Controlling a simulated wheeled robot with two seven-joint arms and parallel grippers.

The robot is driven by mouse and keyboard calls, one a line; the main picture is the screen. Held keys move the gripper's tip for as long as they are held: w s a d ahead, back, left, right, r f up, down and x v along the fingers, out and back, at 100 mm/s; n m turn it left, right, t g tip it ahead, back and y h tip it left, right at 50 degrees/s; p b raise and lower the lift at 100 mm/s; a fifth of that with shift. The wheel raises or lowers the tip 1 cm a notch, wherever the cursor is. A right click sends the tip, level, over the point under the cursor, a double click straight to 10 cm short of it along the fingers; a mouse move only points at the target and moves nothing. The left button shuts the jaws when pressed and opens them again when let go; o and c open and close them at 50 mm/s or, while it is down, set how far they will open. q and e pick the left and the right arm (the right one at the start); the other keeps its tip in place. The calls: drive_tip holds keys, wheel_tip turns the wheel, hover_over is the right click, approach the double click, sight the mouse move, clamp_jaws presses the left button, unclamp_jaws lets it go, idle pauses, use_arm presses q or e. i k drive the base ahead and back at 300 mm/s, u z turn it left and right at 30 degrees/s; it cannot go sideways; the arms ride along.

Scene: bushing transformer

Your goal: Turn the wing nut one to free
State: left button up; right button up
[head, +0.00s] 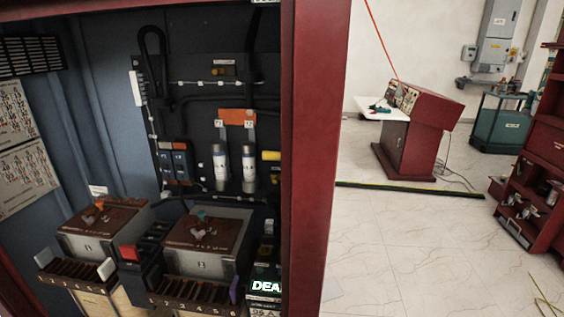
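An open cabinet with a red frame (313,160) fills the left of the head view. Low inside it stand two grey boxes with rusty brown tops, a left box (98,243) and a right box (203,262). A small pale part shaped like a wing nut (204,236) sits on the right box's top, with a small teal piece (201,214) behind it. A small orange piece (98,204) stands on the left box's top. I cannot tell which of these is the wing nut one. Neither gripper is in view.
Two white cylindrical fuses (220,167) and blue breakers (174,162) are on the cabinet's back panel. The cabinet's red post is an edge on the right. Beyond it are open tiled floor, a red console (412,135) and a red shelf (540,170).

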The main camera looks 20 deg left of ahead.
sight(89, 221)
drive_tip(key=u, duration=1.85)
